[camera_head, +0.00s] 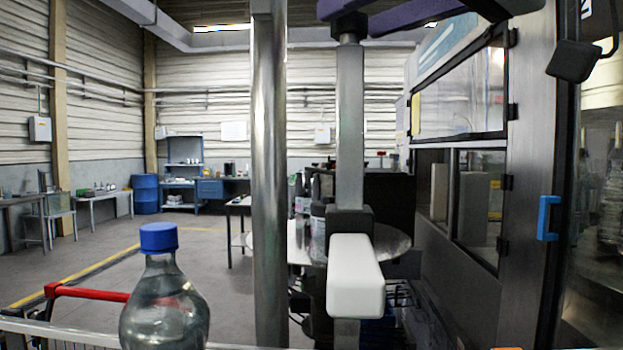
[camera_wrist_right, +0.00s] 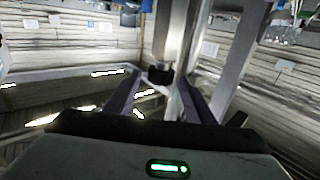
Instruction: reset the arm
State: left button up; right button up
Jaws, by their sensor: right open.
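My right gripper (camera_head: 348,18) shows at the top of the head view, cut by the frame's upper edge, with its dark purple fingers spread. In the right wrist view its two fingers (camera_wrist_right: 160,80) stand apart. A metal post with a black fitting shows in the gap in that picture. Nothing is seen clamped between the fingers. I cannot tell how far the post is from them. My left gripper is not in view.
A clear bottle with a blue cap (camera_head: 164,290) stands close in front at lower left. A thick metal pole (camera_head: 269,180) and a post with a white block (camera_head: 355,275) rise mid-view. A machine (camera_head: 525,200) with a blue handle fills the right. Open floor lies left.

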jog(key=m+h, duration=0.1)
jog(key=m+t+h, duration=0.1)
jog(key=shift+s+a+t+h, duration=0.2)
jog(key=shift+a+t+h, duration=0.1)
jog(key=shift+a, duration=0.05)
jog(key=shift+m+h, duration=0.3)
jog(key=shift+h, duration=0.1)
jog(key=shift+w, duration=0.1)
